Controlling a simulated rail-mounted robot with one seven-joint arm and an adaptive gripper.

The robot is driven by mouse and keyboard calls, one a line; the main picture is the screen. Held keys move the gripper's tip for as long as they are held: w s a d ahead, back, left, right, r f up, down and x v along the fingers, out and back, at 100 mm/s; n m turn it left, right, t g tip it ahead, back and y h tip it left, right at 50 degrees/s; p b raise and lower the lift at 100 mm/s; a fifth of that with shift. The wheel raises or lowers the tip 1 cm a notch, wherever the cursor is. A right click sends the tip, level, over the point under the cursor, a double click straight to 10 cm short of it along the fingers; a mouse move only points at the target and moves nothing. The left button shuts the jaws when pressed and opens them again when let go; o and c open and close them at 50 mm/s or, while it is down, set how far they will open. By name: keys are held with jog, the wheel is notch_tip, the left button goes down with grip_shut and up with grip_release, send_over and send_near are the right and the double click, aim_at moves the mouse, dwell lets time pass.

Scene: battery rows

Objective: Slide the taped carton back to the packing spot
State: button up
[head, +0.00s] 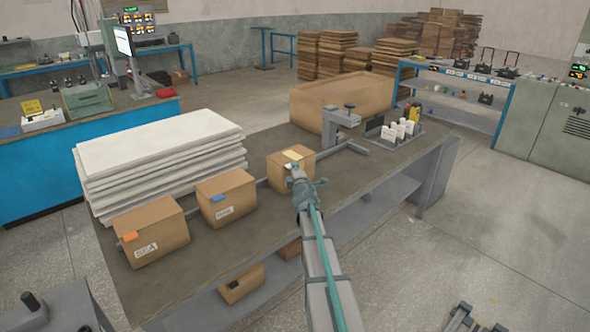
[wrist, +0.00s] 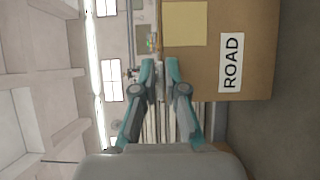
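A brown carton (head: 279,178) with a yellow patch on top sits on the workbench (head: 255,228), right of two other cartons. In the wrist view the carton (wrist: 255,60) fills the upper right, with a yellow patch and a label reading ROAD. My gripper (head: 296,172) is at the carton's near side in the head view and hides part of it. In the wrist view my gripper (wrist: 162,68) has its teal fingers close together, with nothing seen held between them. I cannot tell whether it touches the carton. No marked packing spot is clearly visible.
A carton labelled SEA (head: 160,240) with orange tape and a blue-taped carton (head: 228,205) stand left. White sheets (head: 160,160) are stacked behind them. A grey clamp-like stand (head: 343,128), a large open box (head: 335,98) and a small rack (head: 400,138) are to the right.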

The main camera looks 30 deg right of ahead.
jog(key=o, duration=0.3)
jog(key=v, duration=1.2)
dwell(0.3)
